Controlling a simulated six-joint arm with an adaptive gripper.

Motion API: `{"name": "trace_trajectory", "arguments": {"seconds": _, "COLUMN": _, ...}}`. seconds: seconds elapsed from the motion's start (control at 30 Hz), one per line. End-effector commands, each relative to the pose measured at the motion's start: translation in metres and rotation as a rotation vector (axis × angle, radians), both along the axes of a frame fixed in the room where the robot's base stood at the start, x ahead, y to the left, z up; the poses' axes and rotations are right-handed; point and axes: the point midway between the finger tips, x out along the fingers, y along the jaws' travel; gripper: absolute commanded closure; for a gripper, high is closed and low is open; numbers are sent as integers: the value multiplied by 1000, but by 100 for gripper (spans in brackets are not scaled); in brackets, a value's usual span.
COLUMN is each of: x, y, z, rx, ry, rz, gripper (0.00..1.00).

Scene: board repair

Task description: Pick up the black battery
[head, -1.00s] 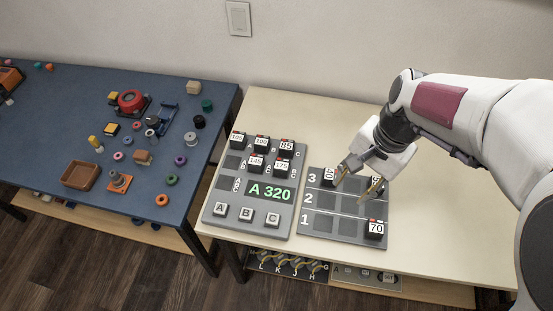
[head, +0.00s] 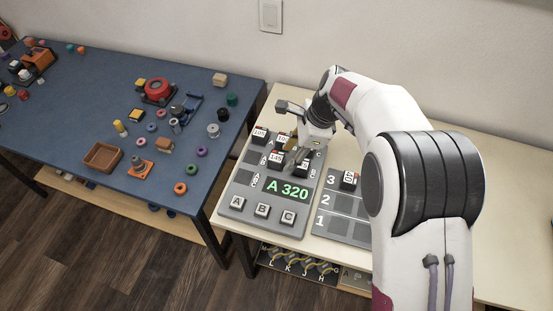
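Several black battery blocks with white number labels stand on the grey board with the green "A 320" display (head: 289,190). The block marked 105 (head: 259,136) is at its back left, the block marked 145 (head: 276,159) is in front of it, and another (head: 283,139) stands between them and my gripper. One more black block (head: 349,180) stands on the numbered board (head: 340,212).
The A, B and C buttons (head: 262,210) are at the display board's front. My arm hides much of the numbered board's right side. A blue table (head: 90,115) on the left carries many small parts and a brown tray (head: 103,155). A gap separates the tables.

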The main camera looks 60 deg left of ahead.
Motion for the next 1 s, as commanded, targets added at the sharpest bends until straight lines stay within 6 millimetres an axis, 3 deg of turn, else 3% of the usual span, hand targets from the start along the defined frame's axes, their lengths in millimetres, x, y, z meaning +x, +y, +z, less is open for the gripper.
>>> {"name": "trace_trajectory", "arguments": {"seconds": 0.13, "x": 3, "y": 19, "z": 19, "rx": 10, "ry": 39, "rz": -156, "gripper": 62}}
{"name": "trace_trajectory", "arguments": {"seconds": 0.4, "x": 2, "y": 20, "z": 20, "rx": -34, "ry": 90, "rz": -320, "gripper": 62}}
{"name": "trace_trajectory", "arguments": {"seconds": 0.83, "x": 2, "y": 20, "z": 20, "rx": -39, "ry": 94, "rz": -336, "gripper": 62}}
{"name": "trace_trajectory", "arguments": {"seconds": 1.0, "x": -1, "y": 23, "z": 10, "rx": -41, "ry": 93, "rz": -334, "gripper": 62}}
